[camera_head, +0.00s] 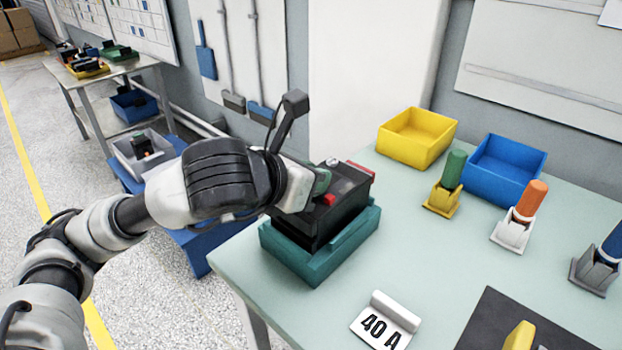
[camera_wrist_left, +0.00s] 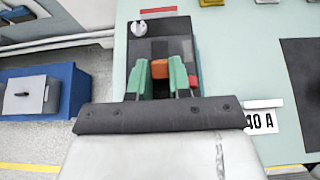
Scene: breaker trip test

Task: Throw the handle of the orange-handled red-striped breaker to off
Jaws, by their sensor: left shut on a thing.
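The breaker (camera_head: 345,212) is a black box seated in a teal holder (camera_head: 325,262) at the table's left edge. Its red stripe (camera_wrist_left: 158,11) runs along the far edge, and a grey-white knob (camera_wrist_left: 139,29) sits near it. My left gripper (camera_wrist_left: 168,85) has green fingers on both sides of the orange handle (camera_wrist_left: 159,69) and is shut on it. In the head view the gripper (camera_head: 318,186) reaches the breaker from the left and hides the handle. A small red block (camera_head: 328,199) shows beside the fingers. The handle's exact throw position is hard to tell. My right gripper is not in view.
A "40 A" sign (camera_head: 383,325) stands at the front. A yellow bin (camera_head: 415,147) and blue bin (camera_head: 498,172) stand behind. Green (camera_head: 453,170), orange (camera_head: 531,198) and blue (camera_head: 612,243) grips stand in holders at right. The table between breaker and holders is clear.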

